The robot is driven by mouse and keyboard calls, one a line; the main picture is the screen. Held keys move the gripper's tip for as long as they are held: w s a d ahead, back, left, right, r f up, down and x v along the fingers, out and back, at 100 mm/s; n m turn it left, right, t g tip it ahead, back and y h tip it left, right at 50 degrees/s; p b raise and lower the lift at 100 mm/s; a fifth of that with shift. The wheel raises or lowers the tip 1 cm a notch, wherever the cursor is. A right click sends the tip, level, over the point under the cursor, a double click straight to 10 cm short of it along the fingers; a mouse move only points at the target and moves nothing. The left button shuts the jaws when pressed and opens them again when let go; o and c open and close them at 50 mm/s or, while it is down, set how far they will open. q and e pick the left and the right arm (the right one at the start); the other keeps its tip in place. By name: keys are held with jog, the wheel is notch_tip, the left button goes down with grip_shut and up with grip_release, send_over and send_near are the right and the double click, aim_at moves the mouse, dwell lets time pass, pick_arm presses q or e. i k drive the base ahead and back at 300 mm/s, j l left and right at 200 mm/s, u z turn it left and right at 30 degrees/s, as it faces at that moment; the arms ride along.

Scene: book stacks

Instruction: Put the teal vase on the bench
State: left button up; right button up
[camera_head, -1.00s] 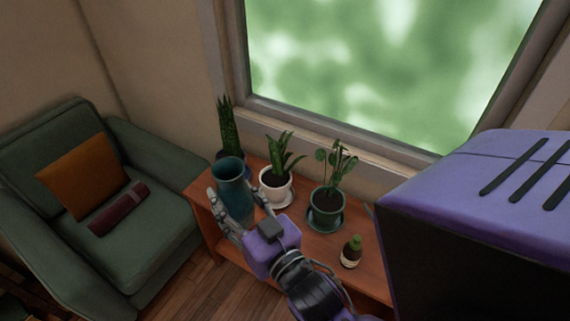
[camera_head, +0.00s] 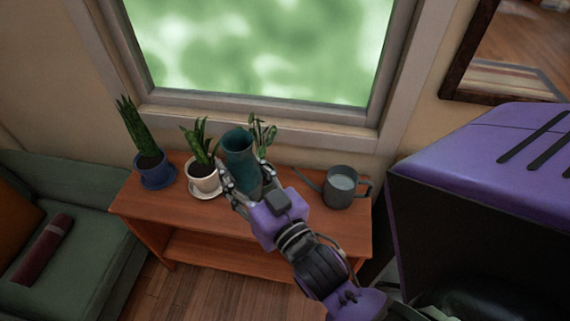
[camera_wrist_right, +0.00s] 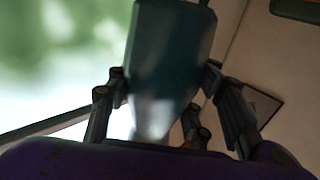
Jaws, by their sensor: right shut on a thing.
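The teal vase (camera_head: 243,163) is a tall, open-mouthed vessel held in my right gripper (camera_head: 240,188), whose fingers close on both sides of it. It is roughly upright with a slight tilt and appears over the wooden bench (camera_head: 292,237); I cannot tell how high above the top it is. The wrist view shows the vase (camera_wrist_right: 168,65) between the fingers of the right gripper (camera_wrist_right: 165,105). The vase hides much of a leafy plant (camera_head: 264,134) behind it. My left gripper is not in view.
On the bench stand a snake plant in a blue pot (camera_head: 156,171), a plant in a white pot (camera_head: 203,177) and a grey watering can (camera_head: 342,187). A green armchair (camera_head: 70,250) is at left. The bench's front strip and lower shelf look clear. A window is behind.

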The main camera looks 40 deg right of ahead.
aim_at(173, 202)
jog(key=i+j+z, duration=0.1)
jog(key=z, duration=0.35)
jog(key=j+z, duration=0.9)
jog(key=j, duration=0.15)
jog(key=j+z, duration=0.1)
jog(key=j, duration=0.6)
jog(key=k+j, duration=0.1)
jog(key=j, duration=0.6)
jog(key=i+z, duration=0.05)
